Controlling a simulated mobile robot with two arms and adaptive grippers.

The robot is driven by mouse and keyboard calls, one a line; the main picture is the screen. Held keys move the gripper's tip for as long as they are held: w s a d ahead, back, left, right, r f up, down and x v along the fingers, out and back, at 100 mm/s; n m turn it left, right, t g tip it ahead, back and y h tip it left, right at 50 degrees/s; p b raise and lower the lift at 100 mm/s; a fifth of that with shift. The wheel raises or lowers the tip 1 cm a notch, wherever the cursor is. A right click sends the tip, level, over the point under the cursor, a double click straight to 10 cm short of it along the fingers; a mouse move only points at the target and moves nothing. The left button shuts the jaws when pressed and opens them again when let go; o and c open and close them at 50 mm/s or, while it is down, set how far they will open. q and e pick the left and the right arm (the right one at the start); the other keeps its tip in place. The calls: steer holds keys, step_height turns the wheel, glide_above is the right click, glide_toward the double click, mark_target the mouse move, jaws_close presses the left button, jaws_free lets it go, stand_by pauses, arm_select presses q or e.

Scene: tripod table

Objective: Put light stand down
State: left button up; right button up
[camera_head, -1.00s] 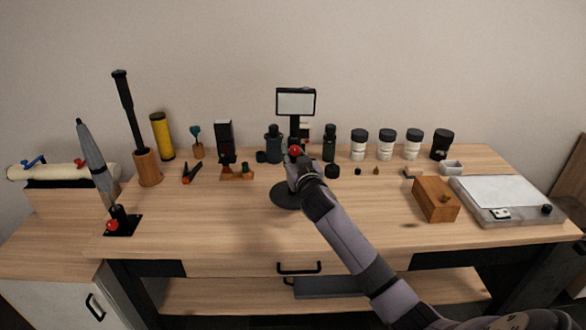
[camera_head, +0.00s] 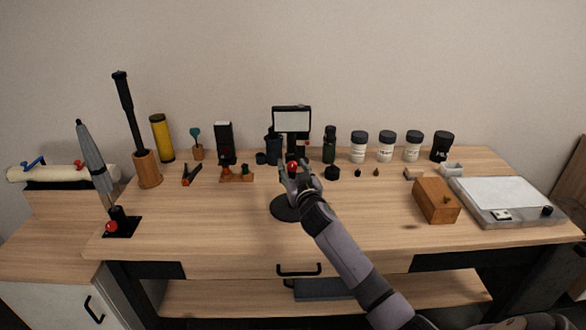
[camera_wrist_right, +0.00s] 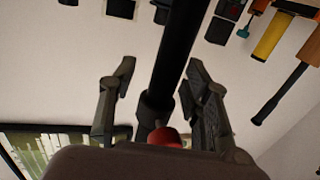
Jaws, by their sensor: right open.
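The light stand has a black-framed white panel (camera_head: 291,119), a dark pole, a red knob (camera_head: 292,166) and a round black base (camera_head: 285,208). It stands upright near the table's middle, and its base appears to rest flat on the wood. My right gripper (camera_head: 294,175) is open around the pole, by the red knob. In the right wrist view the pole (camera_wrist_right: 178,50) passes between the spread fingers (camera_wrist_right: 160,90), with the red knob (camera_wrist_right: 165,137) close to the palm. My arm and gripper hide part of the lower pole. My left gripper is not in view.
Behind the stand are a dark binocular-like object (camera_head: 272,146), a dark bottle (camera_head: 330,145) and several white jars (camera_head: 359,148). A wooden box (camera_head: 436,200) and a light pad (camera_head: 505,197) lie to the right.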

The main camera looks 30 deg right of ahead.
steer(key=v, duration=1.2)
steer(key=shift+r, duration=0.1)
